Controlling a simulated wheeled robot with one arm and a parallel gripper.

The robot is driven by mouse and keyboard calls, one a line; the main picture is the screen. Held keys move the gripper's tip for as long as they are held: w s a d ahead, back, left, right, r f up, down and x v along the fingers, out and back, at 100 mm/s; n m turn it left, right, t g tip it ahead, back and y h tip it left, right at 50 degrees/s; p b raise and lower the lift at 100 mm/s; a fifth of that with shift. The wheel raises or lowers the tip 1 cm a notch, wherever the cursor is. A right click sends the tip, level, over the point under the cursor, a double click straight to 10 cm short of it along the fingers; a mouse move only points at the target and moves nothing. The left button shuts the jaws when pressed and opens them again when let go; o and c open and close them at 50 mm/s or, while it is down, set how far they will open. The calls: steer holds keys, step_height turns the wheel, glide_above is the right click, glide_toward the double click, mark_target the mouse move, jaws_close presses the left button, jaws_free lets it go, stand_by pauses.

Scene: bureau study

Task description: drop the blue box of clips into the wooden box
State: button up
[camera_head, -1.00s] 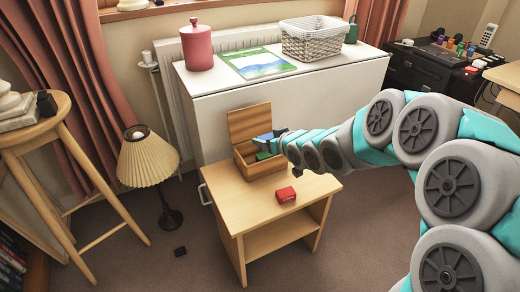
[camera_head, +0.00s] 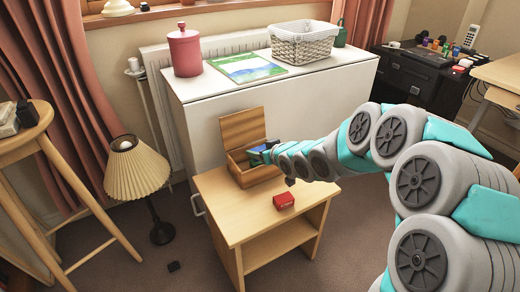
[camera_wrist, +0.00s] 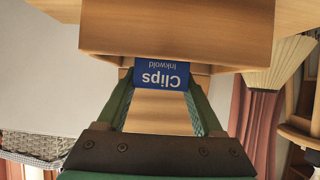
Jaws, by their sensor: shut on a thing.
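The blue box of clips (camera_wrist: 162,74) is between the fingertips of my gripper (camera_wrist: 162,84) in the wrist view, its label upside down there. In the head view my gripper (camera_head: 264,152) is at the opening of the wooden box (camera_head: 257,174), at its right side. The wooden box sits at the back of the small wooden table with its lid (camera_head: 243,130) standing open. One wooden wall (camera_wrist: 175,30) of it fills the top of the wrist view. My arm hides part of the wooden box; I cannot tell how deep the clips box is.
A lamp (camera_head: 135,170) and a stool (camera_head: 60,165) stand left. A white cabinet (camera_head: 215,115) behind bears a red canister, a booklet and a white basket.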

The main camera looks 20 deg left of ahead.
steer(key=o, duration=1.4)
steer(key=shift+d, duration=0.1)
steer(key=v, duration=0.7)
steer(key=shift+s, duration=0.3)
steer(key=shift+d+r, duration=0.1)
steer(key=shift+d, duration=0.05)
